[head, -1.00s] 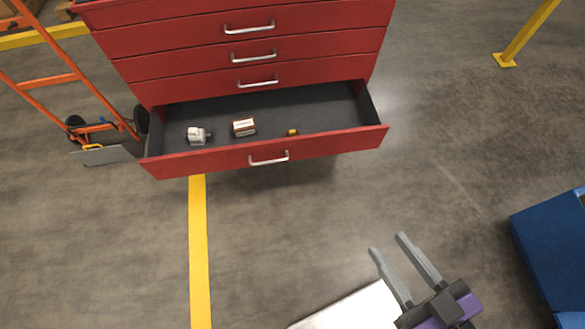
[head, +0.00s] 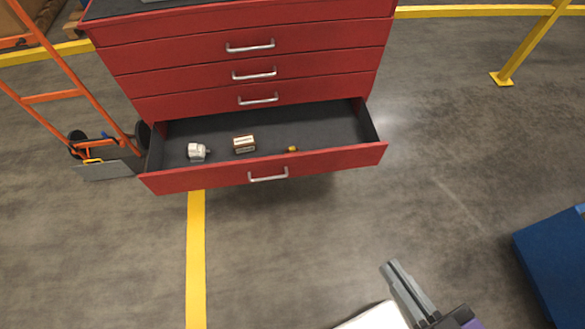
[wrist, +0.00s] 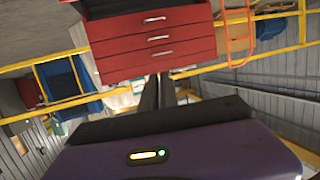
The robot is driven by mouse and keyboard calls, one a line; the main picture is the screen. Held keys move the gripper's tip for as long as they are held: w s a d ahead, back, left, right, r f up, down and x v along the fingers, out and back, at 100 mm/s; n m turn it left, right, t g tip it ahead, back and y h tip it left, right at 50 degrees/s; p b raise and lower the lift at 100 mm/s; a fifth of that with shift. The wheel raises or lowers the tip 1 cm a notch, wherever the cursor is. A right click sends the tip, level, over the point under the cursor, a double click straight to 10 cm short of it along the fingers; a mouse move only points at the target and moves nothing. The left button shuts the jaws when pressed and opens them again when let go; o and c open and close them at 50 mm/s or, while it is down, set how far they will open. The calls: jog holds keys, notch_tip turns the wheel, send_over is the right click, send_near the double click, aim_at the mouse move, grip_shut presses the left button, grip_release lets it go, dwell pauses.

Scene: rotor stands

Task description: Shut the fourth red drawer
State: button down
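The red cabinet (head: 245,65) shows several red drawers with silver handles. The fourth drawer (head: 320,165), the lowest in view, is pulled out and its grey inside shows. A light grey part (head: 197,151), a small brown-and-white box (head: 244,144) and a tiny yellow-and-dark item (head: 291,149) lie in it. The drawers above are flush. My gripper (head: 390,266) is in front of the cabinet, right of and nearer than the open drawer, touching nothing. Its fingers lie together, empty. In the wrist view the fingers (wrist: 158,80) are also together, pointing toward the red cabinet (wrist: 155,45).
An orange hand truck (head: 75,95) stands close to the cabinet's left side. A blue object (head: 555,265) is at the lower right, and a yellow post (head: 530,40) is at the upper right. The floor in front of the drawer is clear, with a yellow line (head: 196,260).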

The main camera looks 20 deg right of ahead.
jog(key=w+f+m+t+b, duration=0.1)
jog(key=w+f+t+b, duration=0.1)
jog(key=w+f+b, duration=0.65)
jog(key=m+h+b, duration=0.5)
jog(key=m+b, duration=1.5)
jog(key=b, duration=0.4)
send_near(313, 155)
jog(key=b+x, duration=0.1)
jog(key=x, duration=0.6)
jog(key=shift+s+d+r, duration=0.1)
